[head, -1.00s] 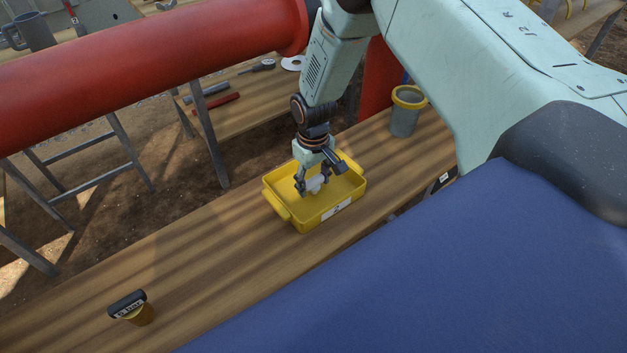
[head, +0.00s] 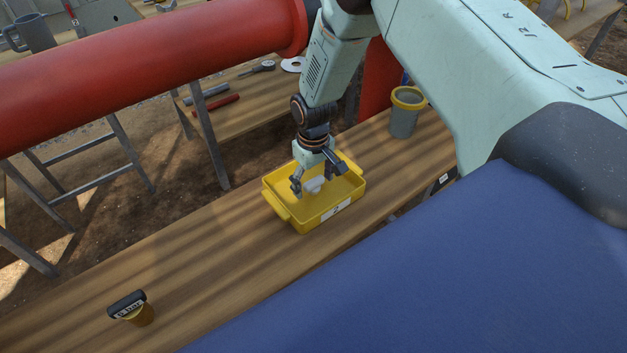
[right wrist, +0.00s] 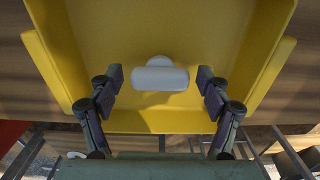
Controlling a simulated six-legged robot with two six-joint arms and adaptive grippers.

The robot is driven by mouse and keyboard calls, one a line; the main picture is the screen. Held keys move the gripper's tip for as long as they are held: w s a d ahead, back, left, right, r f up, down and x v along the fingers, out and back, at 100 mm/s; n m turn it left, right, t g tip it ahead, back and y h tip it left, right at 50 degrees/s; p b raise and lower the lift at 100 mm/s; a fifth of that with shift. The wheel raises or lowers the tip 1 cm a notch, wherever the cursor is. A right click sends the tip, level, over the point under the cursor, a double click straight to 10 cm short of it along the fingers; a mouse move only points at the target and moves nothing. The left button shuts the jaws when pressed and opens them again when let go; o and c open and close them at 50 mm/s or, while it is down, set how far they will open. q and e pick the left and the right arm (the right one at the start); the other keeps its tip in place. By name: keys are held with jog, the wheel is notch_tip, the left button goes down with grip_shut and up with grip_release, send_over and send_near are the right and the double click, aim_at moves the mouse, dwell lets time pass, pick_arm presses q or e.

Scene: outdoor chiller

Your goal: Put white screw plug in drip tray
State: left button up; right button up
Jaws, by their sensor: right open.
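The yellow drip tray (head: 306,219) stands on the wooden bench in the head view, and its rim fills much of the right wrist view (right wrist: 281,62). The white screw plug (head: 314,185) is inside the tray. In the right wrist view the plug (right wrist: 160,77) shows a rounded bar with a round part behind it. My right gripper (head: 317,184) is over the tray with its fingers spread on both sides of the plug. In the right wrist view there are gaps between the fingertips (right wrist: 161,78) and the plug. My left gripper is not in view.
A grey cup with a yellow rim (head: 404,118) stands on the bench right of the tray. A dark-topped yellow object with a label (head: 133,308) stands at the bench's near left. A large red pipe (head: 150,66) crosses behind. The bench between is clear.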

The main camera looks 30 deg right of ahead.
aim_at(314, 179)
notch_tip(314, 179, up, 12)
jog(key=p, duration=0.2)
jog(key=shift+r, duration=0.1)
jog(key=shift+c, duration=0.5)
